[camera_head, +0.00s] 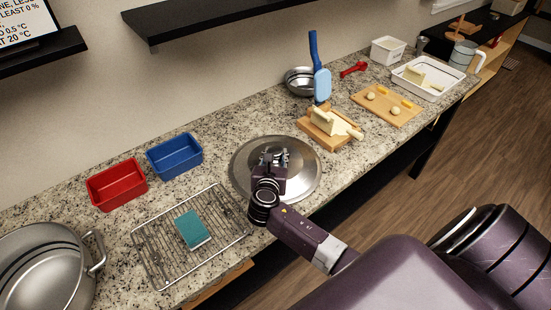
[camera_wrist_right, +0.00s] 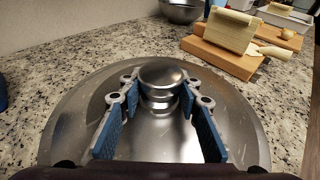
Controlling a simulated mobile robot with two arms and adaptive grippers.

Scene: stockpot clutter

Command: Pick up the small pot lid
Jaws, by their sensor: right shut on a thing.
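The pot lid (camera_head: 304,180) is a round, shiny steel disc with a knob at its centre, lying flat at the front of the granite counter. It fills much of the right wrist view (camera_wrist_right: 75,115), where its steel knob (camera_wrist_right: 160,72) stands between my fingers. My right gripper (camera_head: 271,156) is over the lid's middle and shut on the knob, with its blue pads (camera_wrist_right: 158,84) on either side. I cannot make out any gap under the lid. My left gripper is not in view.
A wire rack (camera_head: 148,262) with a teal sponge (camera_head: 193,229) and a large steel pot (camera_head: 40,262) are left of the lid. Red (camera_head: 117,184) and blue (camera_head: 175,156) trays stand behind. A cutting board (camera_head: 334,143) with a pale block is close on the right.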

